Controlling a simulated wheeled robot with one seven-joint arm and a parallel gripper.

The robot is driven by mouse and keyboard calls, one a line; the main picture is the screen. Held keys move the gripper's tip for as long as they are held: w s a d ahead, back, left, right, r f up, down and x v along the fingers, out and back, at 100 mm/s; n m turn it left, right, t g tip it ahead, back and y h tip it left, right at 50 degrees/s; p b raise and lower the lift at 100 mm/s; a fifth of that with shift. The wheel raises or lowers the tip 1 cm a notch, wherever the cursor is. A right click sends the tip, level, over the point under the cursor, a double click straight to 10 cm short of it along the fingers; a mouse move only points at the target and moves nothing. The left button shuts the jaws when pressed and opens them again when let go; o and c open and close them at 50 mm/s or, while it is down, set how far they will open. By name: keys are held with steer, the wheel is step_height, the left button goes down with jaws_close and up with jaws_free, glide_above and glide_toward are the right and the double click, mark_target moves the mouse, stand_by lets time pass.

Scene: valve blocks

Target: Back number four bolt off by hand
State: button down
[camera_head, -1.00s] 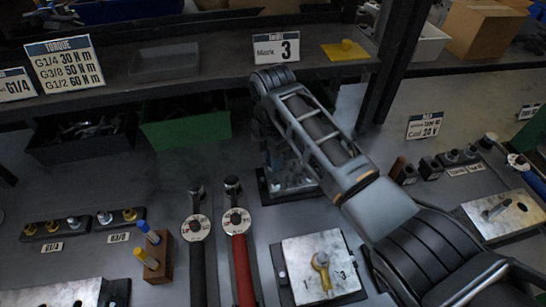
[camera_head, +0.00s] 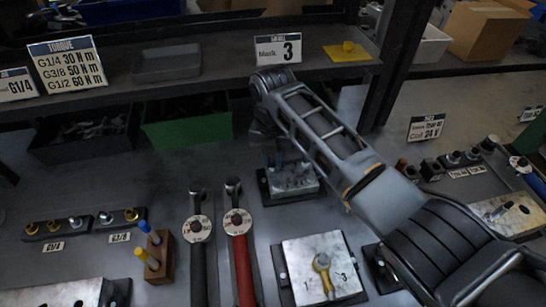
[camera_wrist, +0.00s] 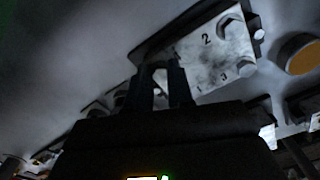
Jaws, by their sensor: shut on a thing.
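A grey metal valve block (camera_head: 296,184) sits on a dark base behind the wrenches in the head view, with my gripper (camera_head: 277,155) down over its left part. In the wrist view the same block (camera_wrist: 218,58) shows the numbers 2, 1 and 3. A hex bolt (camera_wrist: 231,27) stands by number 2 and another bolt (camera_wrist: 245,68) by number 3. My gripper (camera_wrist: 163,66) has its two dark fingers at the block's near-left end, shut on a bolt there. The fingers hide that bolt and its number, so I take it as number four.
A second block (camera_head: 325,270) with a brass-coloured part stands in front. Two torque wrenches (camera_head: 238,240) lie left of it, beside a wooden stand (camera_head: 157,257) with blue and yellow handles. A shelf (camera_head: 210,80) runs above the bench. A round amber-faced thing (camera_wrist: 298,54) shows in the wrist view.

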mark_target(273, 164)
steer(key=c, duration=0.9)
jaws_free()
step_height(273, 164, up, 7)
steer(key=shift+r+b, duration=0.15)
steer(key=shift+b, duration=0.3)
steer(key=shift+r, duration=0.2)
